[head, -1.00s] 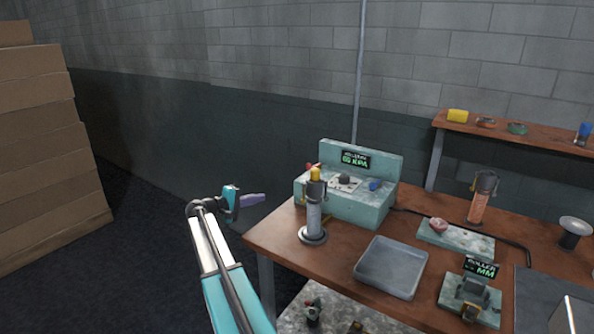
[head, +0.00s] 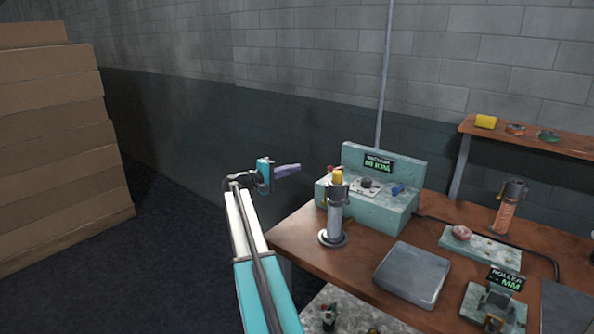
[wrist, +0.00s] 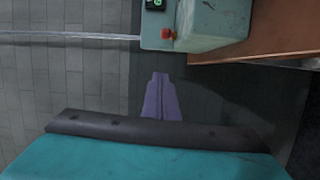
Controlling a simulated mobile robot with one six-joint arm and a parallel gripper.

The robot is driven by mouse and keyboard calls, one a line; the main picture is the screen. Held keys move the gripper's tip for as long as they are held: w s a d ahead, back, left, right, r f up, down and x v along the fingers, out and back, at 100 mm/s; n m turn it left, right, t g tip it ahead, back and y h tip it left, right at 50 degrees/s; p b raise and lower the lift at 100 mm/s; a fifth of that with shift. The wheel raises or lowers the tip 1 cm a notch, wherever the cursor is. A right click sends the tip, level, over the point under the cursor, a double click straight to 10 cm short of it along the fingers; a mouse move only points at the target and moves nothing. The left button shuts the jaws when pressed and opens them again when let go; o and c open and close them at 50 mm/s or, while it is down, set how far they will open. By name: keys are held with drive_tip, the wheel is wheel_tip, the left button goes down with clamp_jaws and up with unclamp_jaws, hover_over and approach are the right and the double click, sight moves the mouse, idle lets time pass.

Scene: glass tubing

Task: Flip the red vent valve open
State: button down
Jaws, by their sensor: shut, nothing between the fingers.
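In the wrist view the purple fingertips (wrist: 160,75) are together, below the red knob in the picture.
A grey tray (head: 412,275), a roller device (head: 492,300) and a pink item (head: 461,232) sit on the brown bench (head: 300,235). Cardboard boxes (head: 50,140) are stacked at far left.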

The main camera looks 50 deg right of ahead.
drive_tip(key=s+d+p, duration=0.3)
drive_tip(key=s+d, duration=0.3)
drive_tip(key=d, duration=0.2)
drive_tip(key=shift+s+f, duration=0.25)
drive_tip(key=shift+s, duration=0.1)
drive_tip(key=shift+d, duration=0.1)
idle(0.3)
